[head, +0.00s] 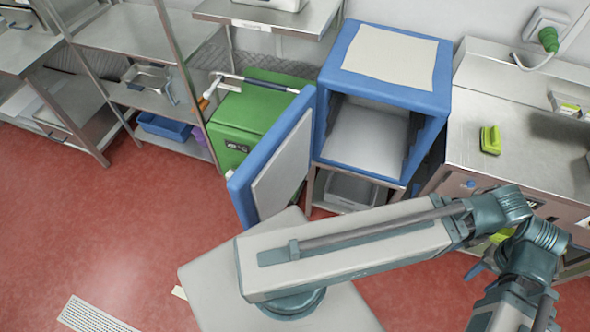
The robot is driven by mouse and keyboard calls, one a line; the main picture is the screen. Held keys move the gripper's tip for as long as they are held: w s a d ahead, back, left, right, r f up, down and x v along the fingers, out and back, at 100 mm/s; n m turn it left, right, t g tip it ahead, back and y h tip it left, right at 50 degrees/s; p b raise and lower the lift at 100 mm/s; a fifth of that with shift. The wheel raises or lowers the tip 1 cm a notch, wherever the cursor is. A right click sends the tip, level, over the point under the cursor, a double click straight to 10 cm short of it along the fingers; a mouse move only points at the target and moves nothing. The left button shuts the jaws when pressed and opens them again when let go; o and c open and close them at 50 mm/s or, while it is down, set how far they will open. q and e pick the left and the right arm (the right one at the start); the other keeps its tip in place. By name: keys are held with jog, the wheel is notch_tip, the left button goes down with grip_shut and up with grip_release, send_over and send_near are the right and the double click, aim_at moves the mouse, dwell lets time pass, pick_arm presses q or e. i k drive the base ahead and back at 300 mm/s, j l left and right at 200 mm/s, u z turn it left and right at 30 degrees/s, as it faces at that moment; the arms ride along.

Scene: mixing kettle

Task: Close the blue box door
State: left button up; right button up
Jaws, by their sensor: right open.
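The blue box (390,80) stands on a metal stand, its front opening facing me and its inside looking empty. Its door (275,160), blue-rimmed with a pale inner panel, stands wide open. It swings out to the left from the box's left edge. My right arm reaches across the lower middle to the right and bends down at the lower right. My right gripper (508,318) is open at the bottom edge, mostly cut off, and well apart from the door. My left gripper is not in view.
A green box (250,115) with a long-handled tool on top is behind the door. A metal counter (525,155) with a yellow-green item (490,140) stands right of the blue box. Metal shelves (140,90) are at left.

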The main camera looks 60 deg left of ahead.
aim_at(261, 187)
jog(key=k+j+z, duration=0.1)
jog(key=z, duration=0.25)
jog(key=k+z, duration=0.45)
jog(key=z, duration=0.3)
jog(key=k+j+z, duration=0.2)
jog(key=k, duration=0.4)
jog(key=k+u, duration=0.4)
jog(key=k+j+u, duration=0.15)
jog(key=u, duration=0.25)
jog(key=k+j+u, duration=0.55)
jog(key=u, duration=0.25)
